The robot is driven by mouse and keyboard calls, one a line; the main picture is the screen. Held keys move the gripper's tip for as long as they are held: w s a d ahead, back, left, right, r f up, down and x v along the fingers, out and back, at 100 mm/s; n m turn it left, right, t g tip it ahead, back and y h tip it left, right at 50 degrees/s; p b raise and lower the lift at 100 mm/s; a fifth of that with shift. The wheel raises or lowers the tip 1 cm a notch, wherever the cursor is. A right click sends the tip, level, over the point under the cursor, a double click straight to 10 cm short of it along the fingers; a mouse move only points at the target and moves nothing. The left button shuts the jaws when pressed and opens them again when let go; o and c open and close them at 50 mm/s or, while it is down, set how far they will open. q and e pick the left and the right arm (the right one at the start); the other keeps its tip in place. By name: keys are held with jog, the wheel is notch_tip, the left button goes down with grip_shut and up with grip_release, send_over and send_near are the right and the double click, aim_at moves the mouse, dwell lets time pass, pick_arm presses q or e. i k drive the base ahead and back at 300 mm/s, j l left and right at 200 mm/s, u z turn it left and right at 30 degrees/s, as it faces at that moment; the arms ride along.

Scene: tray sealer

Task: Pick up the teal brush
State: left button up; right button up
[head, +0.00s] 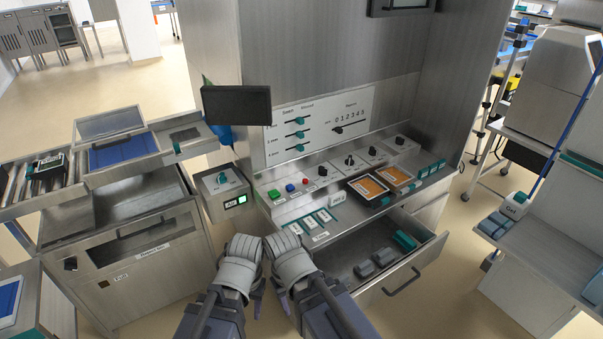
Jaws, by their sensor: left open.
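A teal, block-like piece (403,240) lies at the right end of the open drawer (345,270). It may be the teal brush, but it is too small to tell. Grey blocks (383,257) lie to its left in the same drawer. My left gripper (254,293) is open in front of the panel, left of the drawer. My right gripper (281,294) is beside it, near the drawer's left end, and its jaws are too unclear to read. Both are well apart from the teal piece.
The sloped control panel (325,190) with knobs and buttons stands above the drawer. A black monitor (236,105) juts out at left. A steel cabinet (150,275) stands left, a shelf unit (535,255) right.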

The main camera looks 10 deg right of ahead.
aim_at(402, 240)
jog(key=i+l+u, duration=0.2)
jog(key=l, duration=0.6)
jog(key=i+l+u, duration=0.2)
jog(key=l, duration=0.65)
jog(key=l+u, duration=0.25)
jog(key=l, duration=0.55)
